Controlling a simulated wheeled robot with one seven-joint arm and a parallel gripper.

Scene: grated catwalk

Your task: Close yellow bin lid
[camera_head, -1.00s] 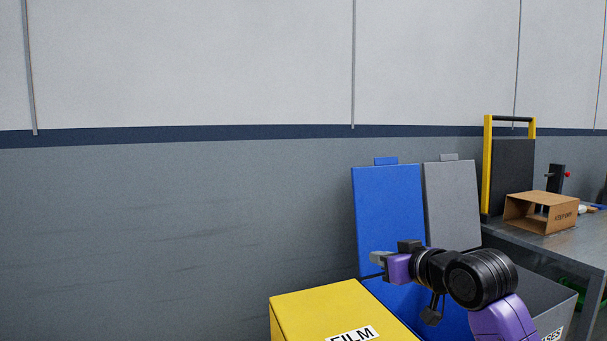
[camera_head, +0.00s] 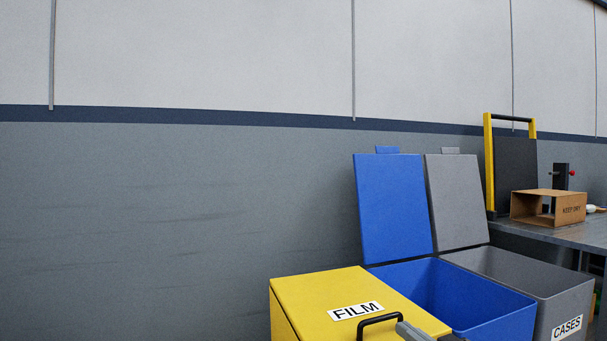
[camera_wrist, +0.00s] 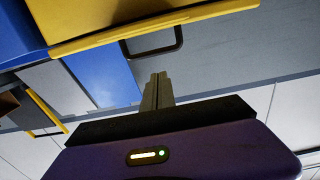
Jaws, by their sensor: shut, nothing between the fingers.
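The yellow bin lid (camera_head: 315,288), with a FILM label and a black handle (camera_head: 378,322), lies flat over the yellow bin (camera_head: 277,318) in the head view. No gap shows between lid and bin there, but the front is cut off by the frame. My gripper (camera_head: 408,328) shows only in part at the bottom edge, close to the handle's right end. In the wrist view my gripper (camera_wrist: 157,78) is shut and empty, its fingertips pointing toward the black handle (camera_wrist: 155,44) and seemingly apart from it. The yellow edge (camera_wrist: 150,29) runs across above.
A blue bin (camera_head: 455,292) and a grey bin (camera_head: 540,275) stand to the right. Their lids, blue (camera_head: 393,210) and grey (camera_head: 457,200), stand upright against the wall. A bench (camera_head: 560,232) at far right holds a cardboard box (camera_head: 548,207). The wall at left is bare.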

